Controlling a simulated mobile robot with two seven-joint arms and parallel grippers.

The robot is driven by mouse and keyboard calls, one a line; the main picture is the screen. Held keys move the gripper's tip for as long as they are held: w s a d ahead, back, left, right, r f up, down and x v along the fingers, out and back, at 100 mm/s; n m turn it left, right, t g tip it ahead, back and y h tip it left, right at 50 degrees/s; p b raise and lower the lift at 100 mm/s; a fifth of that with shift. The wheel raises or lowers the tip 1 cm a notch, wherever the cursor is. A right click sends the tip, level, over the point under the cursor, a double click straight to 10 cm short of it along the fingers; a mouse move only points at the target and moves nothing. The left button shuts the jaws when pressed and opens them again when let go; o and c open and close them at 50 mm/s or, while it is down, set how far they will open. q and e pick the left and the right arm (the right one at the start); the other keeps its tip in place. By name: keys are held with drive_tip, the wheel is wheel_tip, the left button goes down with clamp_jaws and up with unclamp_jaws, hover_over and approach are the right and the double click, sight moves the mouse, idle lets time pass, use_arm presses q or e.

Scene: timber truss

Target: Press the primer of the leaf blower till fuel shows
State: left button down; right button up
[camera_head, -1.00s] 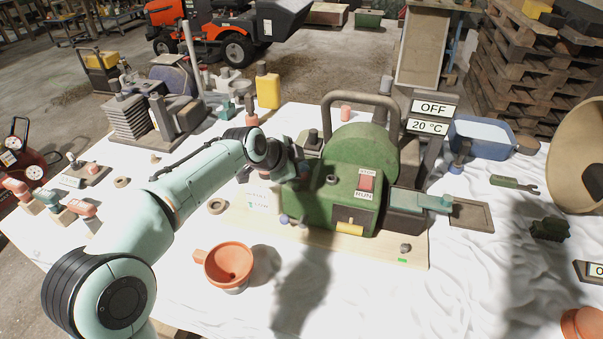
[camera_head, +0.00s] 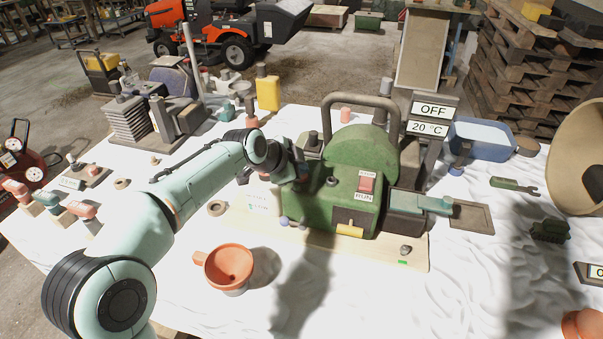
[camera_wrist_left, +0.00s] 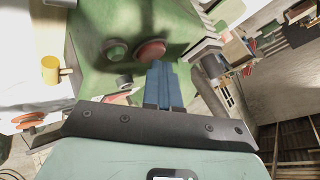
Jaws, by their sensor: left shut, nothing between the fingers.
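The green leaf blower (camera_head: 345,195) stands upright on a wooden board (camera_head: 415,245) on the white-covered table. Its red switch (camera_head: 366,186) is on the front. My left gripper (camera_wrist_left: 162,75) is shut and empty at the blower's left side; its blue fingers point at the green housing in the wrist view. A round red button (camera_wrist_left: 150,50), which looks like the primer, is just beyond the fingertips. I cannot tell whether they touch it. A green round knob (camera_wrist_left: 116,52) sits beside it. In the head view the arm hides this side. My right gripper is not in view.
An orange funnel-like cup (camera_head: 228,266) stands in front of the board. A display stand (camera_head: 431,118) reading OFF and 20 °C rises behind the blower. A blue basin (camera_head: 485,138) is at the back right.

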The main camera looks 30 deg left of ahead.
use_arm(q)
drive_tip(key=shift+r, duration=0.6)
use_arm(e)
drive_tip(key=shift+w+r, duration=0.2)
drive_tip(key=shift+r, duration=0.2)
use_arm(q)
drive_tip(key=shift+r+p, duration=0.15)
drive_tip(key=shift+p, duration=0.15)
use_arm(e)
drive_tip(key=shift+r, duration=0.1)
use_arm(q)
drive_tip(key=shift+r+p, duration=1.5)
drive_tip(key=shift+r, duration=1)
drive_tip(key=shift+f, duration=0.1)
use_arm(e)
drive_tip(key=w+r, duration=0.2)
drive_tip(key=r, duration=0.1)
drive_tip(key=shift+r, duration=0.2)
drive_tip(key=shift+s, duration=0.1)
